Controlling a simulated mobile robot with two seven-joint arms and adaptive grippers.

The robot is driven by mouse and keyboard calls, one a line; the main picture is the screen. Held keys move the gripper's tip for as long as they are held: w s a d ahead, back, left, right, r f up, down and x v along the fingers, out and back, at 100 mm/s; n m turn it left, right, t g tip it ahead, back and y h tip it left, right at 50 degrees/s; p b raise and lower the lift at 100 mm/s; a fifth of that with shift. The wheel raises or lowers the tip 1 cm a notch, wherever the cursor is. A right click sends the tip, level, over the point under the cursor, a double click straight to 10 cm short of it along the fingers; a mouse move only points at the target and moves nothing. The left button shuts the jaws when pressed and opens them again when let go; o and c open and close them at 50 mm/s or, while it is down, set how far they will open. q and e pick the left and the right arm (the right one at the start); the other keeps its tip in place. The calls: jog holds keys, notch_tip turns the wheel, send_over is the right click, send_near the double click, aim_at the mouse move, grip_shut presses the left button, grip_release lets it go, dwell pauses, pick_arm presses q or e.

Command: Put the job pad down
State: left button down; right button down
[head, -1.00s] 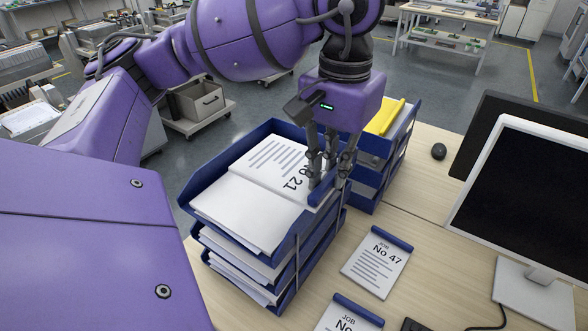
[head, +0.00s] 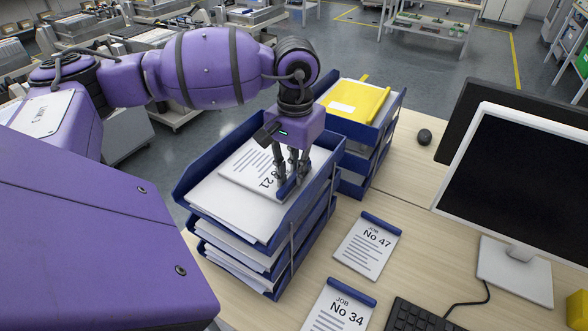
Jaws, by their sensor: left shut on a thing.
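The job pad marked 21 (head: 248,165) lies on the white papers in the top tray of the blue letter tray stack (head: 283,229). Its printed side faces up and its blue binding strip is toward the right. My left gripper (head: 288,188) points down at that strip and is shut on the pad's bound edge. The fingers hide part of the number. Whether the pad's whole underside touches the papers cannot be told. My right gripper is not in view.
Job pads No 47 (head: 366,250) and No 34 (head: 338,312) lie on the desk. A second blue tray stack (head: 383,135) holds a yellow folder (head: 356,101). A monitor (head: 520,180), keyboard (head: 420,316) and mouse (head: 424,137) stand to the right. Bare desk lies between.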

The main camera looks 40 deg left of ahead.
pick_arm(q)
jog(key=c, duration=1.7)
grip_release()
jog(key=shift+c, duration=0.2)
notch_tip(320, 180, up, 12)
jog(key=shift+b, duration=0.45)
jog(key=shift+r, duration=0.1)
